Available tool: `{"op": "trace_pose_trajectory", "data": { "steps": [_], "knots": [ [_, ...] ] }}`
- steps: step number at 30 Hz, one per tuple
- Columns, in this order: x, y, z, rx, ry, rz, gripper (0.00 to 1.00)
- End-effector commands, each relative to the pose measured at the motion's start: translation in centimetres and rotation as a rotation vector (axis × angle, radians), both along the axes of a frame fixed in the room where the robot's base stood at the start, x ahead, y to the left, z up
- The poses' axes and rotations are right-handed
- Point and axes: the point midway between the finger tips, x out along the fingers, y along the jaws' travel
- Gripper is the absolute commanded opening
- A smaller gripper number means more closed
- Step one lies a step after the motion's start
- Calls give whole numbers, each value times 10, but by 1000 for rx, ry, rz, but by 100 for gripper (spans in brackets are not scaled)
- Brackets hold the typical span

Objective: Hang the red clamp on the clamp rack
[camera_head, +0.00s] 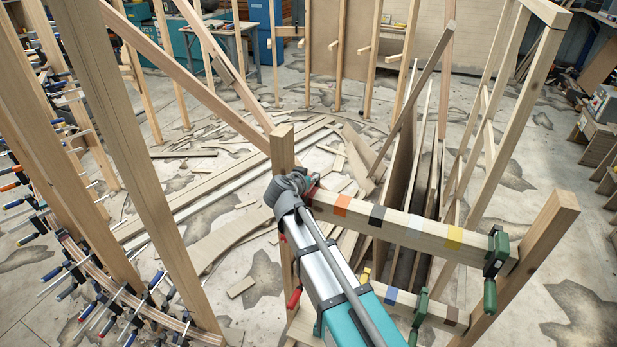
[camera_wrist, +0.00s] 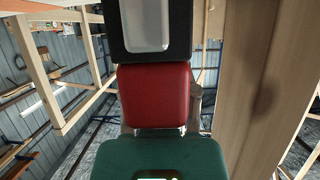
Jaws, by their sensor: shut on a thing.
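My gripper (camera_head: 306,186) is at the left end of the clamp rack's upper beam (camera_head: 425,233), close beside its upright post (camera_head: 282,150). It is shut on the red clamp, of which a small red part (camera_head: 314,184) shows at the gripper's end. In the wrist view a red block (camera_wrist: 155,95) fills the middle, between a black part above and a green part below. The upper beam has orange, black, light blue and yellow bands. My arm hides part of the rack, and I cannot tell whether the clamp touches the beam.
A green clamp (camera_head: 494,255) hangs at the upper beam's right end. The lower beam (camera_head: 440,313) carries another green clamp (camera_head: 418,316); a red handle (camera_head: 294,298) shows left of my arm. Slanted timbers (camera_head: 110,120) and a curved stringer with many clamps stand left.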

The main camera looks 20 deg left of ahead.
Motion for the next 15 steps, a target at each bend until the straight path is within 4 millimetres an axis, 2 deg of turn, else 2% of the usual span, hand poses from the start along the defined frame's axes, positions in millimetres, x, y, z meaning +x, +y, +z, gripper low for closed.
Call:
{"op": "trace_pose_trajectory", "data": {
  "steps": [15],
  "knots": [
    [-1, 2, -8, -1, -1, 1, 0]
  ]
}}
